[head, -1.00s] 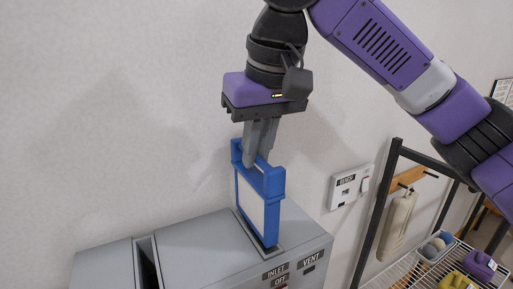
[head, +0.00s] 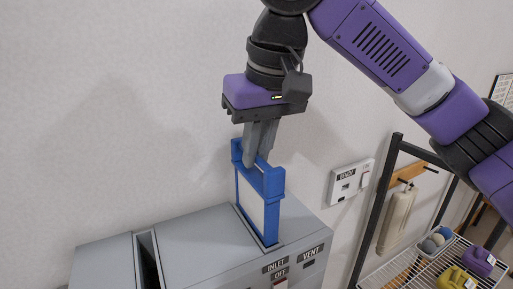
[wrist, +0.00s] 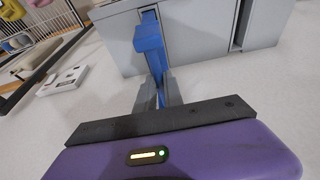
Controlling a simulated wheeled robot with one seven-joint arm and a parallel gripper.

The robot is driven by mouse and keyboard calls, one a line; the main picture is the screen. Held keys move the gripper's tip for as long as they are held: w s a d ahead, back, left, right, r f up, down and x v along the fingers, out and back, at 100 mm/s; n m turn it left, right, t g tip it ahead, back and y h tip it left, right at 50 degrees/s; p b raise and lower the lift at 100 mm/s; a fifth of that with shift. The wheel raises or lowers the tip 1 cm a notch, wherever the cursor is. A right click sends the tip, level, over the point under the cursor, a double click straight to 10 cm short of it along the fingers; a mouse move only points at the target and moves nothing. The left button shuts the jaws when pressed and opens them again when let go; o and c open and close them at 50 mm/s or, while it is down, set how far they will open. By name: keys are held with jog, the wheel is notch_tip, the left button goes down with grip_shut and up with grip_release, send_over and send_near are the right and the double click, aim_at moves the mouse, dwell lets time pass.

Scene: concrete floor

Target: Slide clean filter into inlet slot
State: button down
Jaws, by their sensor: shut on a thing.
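The clean filter (head: 251,202) has a blue frame and a pale panel. It stands upright in the head view with its lower end at the inlet slot (head: 279,247) on top of the grey cabinet (head: 200,245). How deep it sits inside is hidden. My gripper (head: 256,163) is above it, fingers pointing down, shut on the filter's top edge. In the wrist view my gripper (wrist: 159,100) is shut on the blue frame (wrist: 150,47), which runs to the grey cabinet. The cabinet front carries INLET, OFF and VENT labels.
A second, empty dark slot (head: 148,258) opens in the cabinet top at left. A white wall box (head: 350,181) labelled BENCH is on the wall at right. A wire rack (head: 425,265) holding purple and yellow items stands at far right. The wall is close behind.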

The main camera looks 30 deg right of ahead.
aim_at(265, 163)
jog(key=shift+f+b, duration=2.4)
jog(key=shift+f, duration=2.55)
jog(key=c, duration=1.4)
grip_release()
jog(key=v, duration=0.7)
jog(key=shift+s+r, duration=0.15)
jog(key=shift+r, duration=0.25)
